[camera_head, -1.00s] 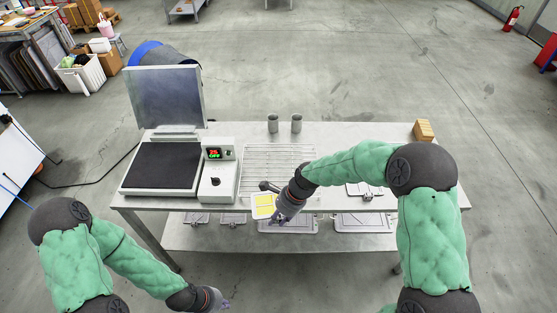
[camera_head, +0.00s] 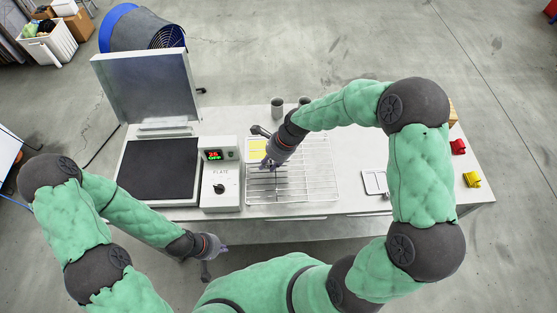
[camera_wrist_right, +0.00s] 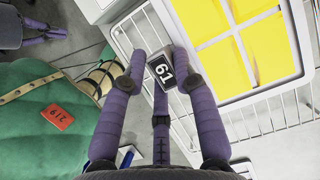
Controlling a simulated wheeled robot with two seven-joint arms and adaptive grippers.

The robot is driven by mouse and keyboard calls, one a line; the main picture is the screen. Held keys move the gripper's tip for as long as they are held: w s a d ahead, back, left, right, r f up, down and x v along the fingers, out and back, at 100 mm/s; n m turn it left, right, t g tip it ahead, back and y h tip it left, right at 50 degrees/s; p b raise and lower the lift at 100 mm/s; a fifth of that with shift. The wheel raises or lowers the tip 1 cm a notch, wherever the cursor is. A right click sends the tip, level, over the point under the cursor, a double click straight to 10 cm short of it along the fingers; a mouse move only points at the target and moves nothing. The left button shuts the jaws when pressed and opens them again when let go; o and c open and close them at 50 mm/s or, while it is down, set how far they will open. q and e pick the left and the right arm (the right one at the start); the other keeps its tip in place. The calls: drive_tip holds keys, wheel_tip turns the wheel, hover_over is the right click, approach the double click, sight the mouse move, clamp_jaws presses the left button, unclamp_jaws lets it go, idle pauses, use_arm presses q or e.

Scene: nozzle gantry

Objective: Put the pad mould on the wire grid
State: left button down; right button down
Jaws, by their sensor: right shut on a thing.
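The pad mould (camera_head: 257,150) is a pale tray with yellow fill in its cells. My right gripper (camera_head: 268,163) is shut on its handle block marked 61, which shows close in the right wrist view (camera_wrist_right: 162,72). The mould's rim (camera_wrist_right: 225,96) fills the upper right there. The mould is over the back left part of the wire grid (camera_head: 310,182); I cannot tell whether it touches the wires. The grid is otherwise empty. My left gripper (camera_head: 222,250) is in front of the table, away from everything; its finger opening is too small to make out.
The hot plate (camera_head: 160,168) with its raised lid (camera_head: 140,85) and control box (camera_head: 220,180) stand left of the grid. Metal cups (camera_head: 277,107) are behind it. A small pale frame (camera_head: 374,182) lies to the right, with red (camera_head: 458,147) and yellow (camera_head: 472,179) items farther right.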

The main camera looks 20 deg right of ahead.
wheel_tip(320, 180, down, 9)
drive_tip(key=shift+f+b, duration=0.1)
drive_tip(key=shift+b, duration=0.45)
drive_tip(key=c, duration=1)
unclamp_jaws()
drive_tip(key=shift+f, duration=0.1)
drive_tip(key=shift+o, duration=0.2)
drive_tip(key=p+v, duration=0.1)
drive_tip(key=v, duration=1.1)
